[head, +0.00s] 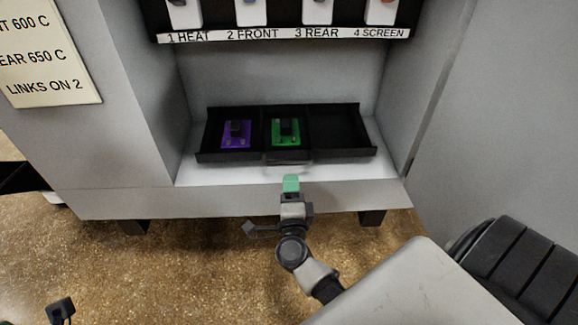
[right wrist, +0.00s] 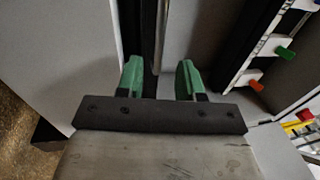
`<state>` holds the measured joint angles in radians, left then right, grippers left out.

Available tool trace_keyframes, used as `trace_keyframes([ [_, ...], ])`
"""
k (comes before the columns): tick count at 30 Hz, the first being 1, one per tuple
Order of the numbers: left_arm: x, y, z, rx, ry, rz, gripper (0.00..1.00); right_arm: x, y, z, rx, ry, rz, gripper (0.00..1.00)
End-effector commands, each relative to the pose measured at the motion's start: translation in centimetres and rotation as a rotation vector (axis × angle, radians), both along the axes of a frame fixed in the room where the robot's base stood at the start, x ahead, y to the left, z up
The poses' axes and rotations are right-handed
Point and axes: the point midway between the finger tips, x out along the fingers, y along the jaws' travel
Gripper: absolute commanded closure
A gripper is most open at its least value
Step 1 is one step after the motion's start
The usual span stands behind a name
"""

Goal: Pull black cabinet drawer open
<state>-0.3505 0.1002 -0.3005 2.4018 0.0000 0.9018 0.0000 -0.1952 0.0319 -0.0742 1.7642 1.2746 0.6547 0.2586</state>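The black drawer (head: 340,132) is a shallow tray low in the grey cabinet, with three compartments and a pale handle (head: 290,166) on its front. The left compartment holds a purple piece (head: 236,134), the middle one a green piece (head: 286,132), and the right one is empty. My right gripper (head: 291,184) is just in front of the handle. In the right wrist view its green fingertips (right wrist: 160,80) are apart, with nothing clearly between them. Contact with the handle cannot be told. Only a green bit of my left gripper (head: 3,322) shows at the lower left corner.
A pale ledge (head: 225,177) lies under the drawer, between the cabinet's side walls. Above is a black rack (head: 290,38) labelled 1 HEAT to 4 SCREEN. A sign (head: 45,50) is at upper left. Brown speckled floor (head: 180,270) lies open in front.

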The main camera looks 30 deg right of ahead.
Motion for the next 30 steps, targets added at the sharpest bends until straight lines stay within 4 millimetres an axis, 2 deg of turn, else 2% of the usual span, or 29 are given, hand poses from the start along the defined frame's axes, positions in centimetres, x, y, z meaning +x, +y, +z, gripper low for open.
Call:
trace_keyframes([
  [3, 0.0, 0.0, -0.6, 0.001, 0.002, 0.000, 0.59, 2.1, -1.3, 0.4, -0.001, -0.004, 0.000, 0.63],
  [10, 0.1, 0.0, -1.2, 0.001, 0.003, 0.000, 0.59, 5.0, -3.1, 1.0, -0.002, -0.001, 0.001, 0.63],
  [15, 0.1, 0.0, -1.4, 0.001, 0.003, 0.000, 0.59, 5.9, -3.6, 1.2, -0.002, 0.001, 0.001, 0.63],
  [23, 0.1, 0.0, -1.4, 0.001, 0.004, 0.000, 0.59, 6.0, -3.7, 1.3, -0.002, 0.003, 0.001, 0.63],
  [26, 0.1, 0.0, -1.4, 0.001, 0.004, 0.000, 0.59, 6.0, -3.7, 1.3, -0.002, 0.003, 0.001, 0.75],
  [30, 0.1, 0.0, -1.4, 0.001, 0.004, 0.000, 0.59, 6.0, -3.7, 1.3, -0.002, 0.003, 0.001, 0.97],
])
